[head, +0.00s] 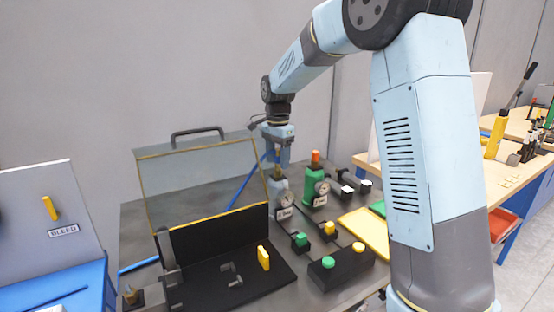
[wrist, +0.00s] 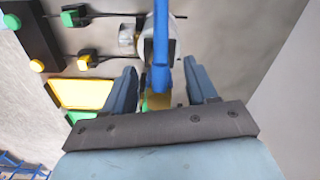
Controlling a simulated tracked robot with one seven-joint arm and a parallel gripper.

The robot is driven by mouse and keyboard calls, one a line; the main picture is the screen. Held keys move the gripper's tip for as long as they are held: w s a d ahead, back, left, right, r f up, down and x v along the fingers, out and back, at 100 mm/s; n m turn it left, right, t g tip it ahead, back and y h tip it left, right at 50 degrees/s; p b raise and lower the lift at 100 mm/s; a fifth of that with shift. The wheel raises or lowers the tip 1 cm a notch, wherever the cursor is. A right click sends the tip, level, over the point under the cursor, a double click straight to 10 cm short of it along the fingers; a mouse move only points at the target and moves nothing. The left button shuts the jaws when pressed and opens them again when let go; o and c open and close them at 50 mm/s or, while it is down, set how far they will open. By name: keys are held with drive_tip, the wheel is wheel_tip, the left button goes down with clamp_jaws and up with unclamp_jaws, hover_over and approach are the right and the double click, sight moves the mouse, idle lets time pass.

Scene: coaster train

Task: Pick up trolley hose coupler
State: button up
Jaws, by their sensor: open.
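My gripper (head: 278,155) points down above a grey gauge fitting at the back of the dark bench. In the wrist view its two blue fingers (wrist: 160,72) stand apart. A brass-coloured coupler (wrist: 157,101) shows between them, joined to a blue hose (wrist: 161,45). I see a gap beside each finger, so the coupler does not look clamped. In the head view the blue hose (head: 243,188) runs down-left from the gripper, and the coupler is small and partly hidden there by the fingers.
A round gauge (head: 285,199) sits just below my gripper. A clear hinged cover (head: 195,180) stands raised on the left. Button boxes (head: 340,268) and a yellow tray (head: 367,232) lie in front.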

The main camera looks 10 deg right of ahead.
drive_tip(key=shift+f, duration=0.2)
drive_tip(key=shift+c, duration=0.5)
clamp_jaws()
